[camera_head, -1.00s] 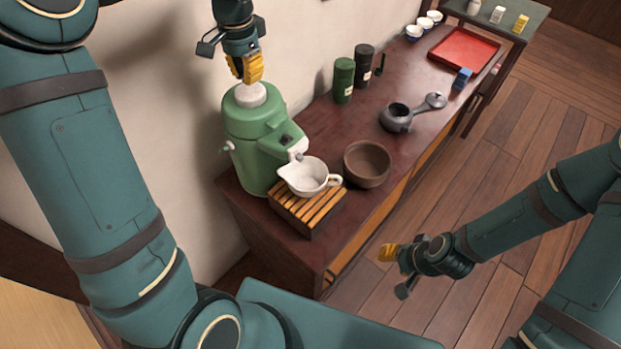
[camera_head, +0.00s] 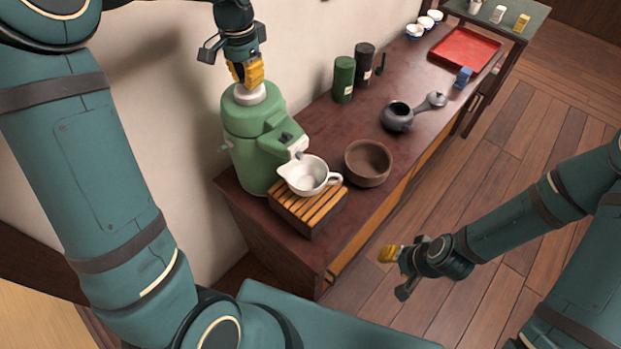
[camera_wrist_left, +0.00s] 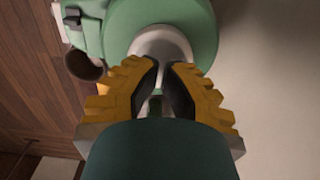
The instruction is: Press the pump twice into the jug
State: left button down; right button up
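The green pump dispenser (camera_head: 245,140) stands on the dark counter by the wall, with a white pump knob (camera_head: 245,96) on top. My left gripper (camera_head: 249,82) points down at the knob, its yellow fingertips at or just above it; contact is not clear. In the left wrist view, the fingertips (camera_wrist_left: 162,66) are close together in front of the white knob (camera_wrist_left: 165,42), not around it. The white jug (camera_head: 308,176) stands upright under the spout on a slatted wooden stand (camera_head: 318,208). My right gripper (camera_head: 388,254) hangs clear of the counter; its opening is unclear.
A brown bowl (camera_head: 367,163) stands right of the jug. Beyond are a green canister (camera_head: 343,80), a dark canister (camera_head: 364,65), a grey teapot (camera_head: 397,117), a blue block (camera_head: 463,78), a red tray (camera_head: 465,49) and white cups. The wall is close behind the dispenser.

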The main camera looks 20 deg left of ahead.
pick_arm(q)
jog(key=shift+f+b, duration=0.85)
jog(key=shift+f, duration=0.8)
jog(key=shift+r, duration=0.2)
jog(key=shift+r+p, duration=2.3)
jog(key=shift+r, duration=0.15)
jog(key=shift+f, duration=0.25)
jog(key=shift+f+b, duration=1.5)
jog(key=shift+f, duration=0.9)
jog(key=shift+r, duration=0.1)
